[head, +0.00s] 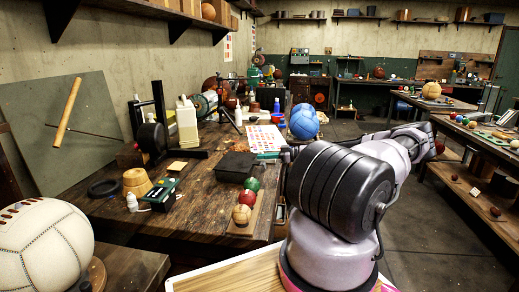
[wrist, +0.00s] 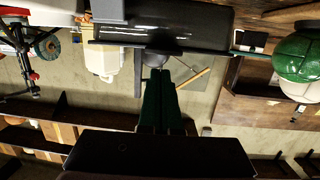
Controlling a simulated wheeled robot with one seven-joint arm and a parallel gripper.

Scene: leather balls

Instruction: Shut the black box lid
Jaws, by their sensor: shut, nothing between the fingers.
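The black box (head: 236,166) sits on the wooden workbench, left of centre in the head view, behind the row of balls. In the wrist view, which is upside down, a dark glossy box-like body (wrist: 185,18) fills the top middle and looks like this box at close range. I cannot tell from these frames how far its lid is open. My gripper (wrist: 160,75) shows in the wrist view as two green fingers side by side, shut and empty. Their tips point toward the dark body; I cannot tell whether they touch it. In the head view I cannot make the fingers out clearly.
A green ball (head: 252,184), a red ball (head: 247,197) and a tan ball (head: 241,214) stand in a row before the box. A blue ball (head: 304,121) is behind.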

